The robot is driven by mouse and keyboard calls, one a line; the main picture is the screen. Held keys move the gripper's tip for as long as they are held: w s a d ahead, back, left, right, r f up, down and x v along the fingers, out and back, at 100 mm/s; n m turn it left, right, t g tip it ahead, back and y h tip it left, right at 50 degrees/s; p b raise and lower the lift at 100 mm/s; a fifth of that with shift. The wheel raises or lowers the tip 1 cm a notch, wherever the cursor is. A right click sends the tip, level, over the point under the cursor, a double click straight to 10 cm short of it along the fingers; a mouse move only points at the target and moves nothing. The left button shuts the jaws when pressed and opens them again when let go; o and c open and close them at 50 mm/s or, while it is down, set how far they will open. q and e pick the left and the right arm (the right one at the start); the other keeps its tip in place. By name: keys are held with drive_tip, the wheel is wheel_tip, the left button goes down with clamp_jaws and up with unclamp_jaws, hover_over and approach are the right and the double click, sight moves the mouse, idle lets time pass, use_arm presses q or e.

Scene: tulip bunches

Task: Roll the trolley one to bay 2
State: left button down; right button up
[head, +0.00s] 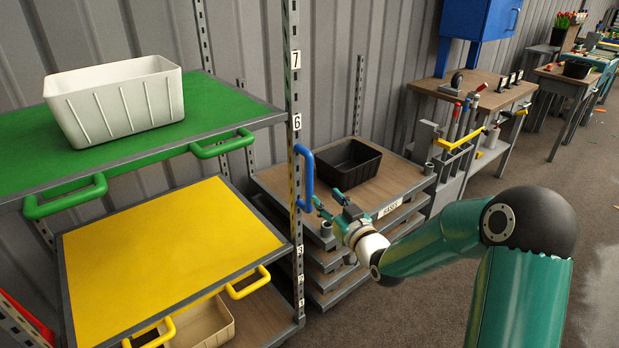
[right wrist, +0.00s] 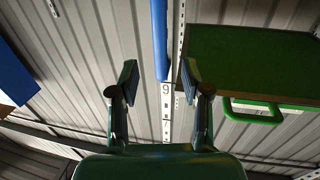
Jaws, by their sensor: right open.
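No object clearly marked as trolley one shows in the head view. A blue upright handle (head: 308,178) is next to the numbered post (head: 296,122) of a rack with a green shelf (head: 222,103) and a yellow shelf (head: 165,250). My right gripper (head: 328,198) is open, with its fingertips close to the handle's lower part. In the right wrist view, a blue bar (right wrist: 159,38) runs between the open fingers of my right gripper (right wrist: 158,72), beyond their tips. I cannot tell whether they touch it. My left gripper is out of view.
A white bin (head: 115,103) stands on the green shelf. A stack of wooden trays (head: 395,182) with a black bin (head: 347,165) is behind my right gripper. A tool bench (head: 512,92) stands further right. The floor (head: 420,295) in front is clear.

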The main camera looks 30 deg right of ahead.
sight(311, 182)
drive_tip(key=w, duration=0.3)
drive_tip(key=w+p, duration=0.1)
drive_tip(key=w, duration=0.2)
drive_tip(key=w+d, duration=0.1)
drive_tip(key=w, duration=0.3)
drive_tip(key=shift+d+p, duration=0.1)
drive_tip(key=shift+p, duration=0.25)
clamp_jaws()
